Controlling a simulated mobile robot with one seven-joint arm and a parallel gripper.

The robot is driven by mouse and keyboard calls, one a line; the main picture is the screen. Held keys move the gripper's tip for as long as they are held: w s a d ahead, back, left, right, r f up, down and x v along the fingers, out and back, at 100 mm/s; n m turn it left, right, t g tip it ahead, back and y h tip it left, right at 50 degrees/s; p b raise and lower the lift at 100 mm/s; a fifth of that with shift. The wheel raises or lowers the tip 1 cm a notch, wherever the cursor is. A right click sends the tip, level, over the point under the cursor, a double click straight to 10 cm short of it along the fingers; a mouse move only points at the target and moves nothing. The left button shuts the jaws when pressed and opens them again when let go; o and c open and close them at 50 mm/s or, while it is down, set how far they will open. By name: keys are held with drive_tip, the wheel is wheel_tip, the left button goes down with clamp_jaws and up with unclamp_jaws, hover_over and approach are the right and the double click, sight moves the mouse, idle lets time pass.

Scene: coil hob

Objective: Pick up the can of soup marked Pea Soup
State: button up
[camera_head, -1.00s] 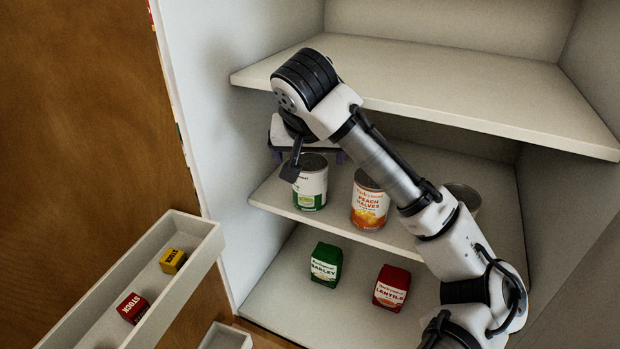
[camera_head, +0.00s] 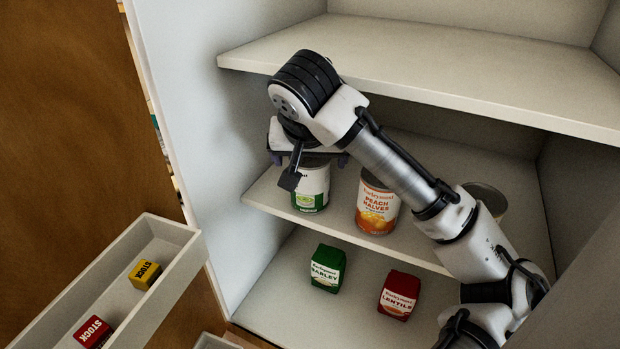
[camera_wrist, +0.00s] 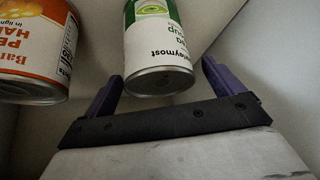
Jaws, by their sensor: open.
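The pea soup can (camera_head: 311,187), white and green, stands on the middle shelf at the left. Its top is partly hidden by my gripper (camera_head: 308,158) in the head view. In the wrist view the can (camera_wrist: 157,50) shows between the two purple fingers of my gripper (camera_wrist: 163,85), its label partly readable with "soup". The fingers are open, one on each side of the can's near end. I cannot tell whether either touches it.
An orange peach halves can (camera_head: 377,205) stands just right of the soup can; another can (camera_head: 487,198) is farther right. Barley (camera_head: 327,268) and lentils (camera_head: 398,295) packs sit below. A door bin (camera_head: 160,232) holds stock cubes.

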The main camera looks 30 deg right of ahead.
drive_tip(key=c, duration=1.8)
drive_tip(key=shift+r, duration=0.2)
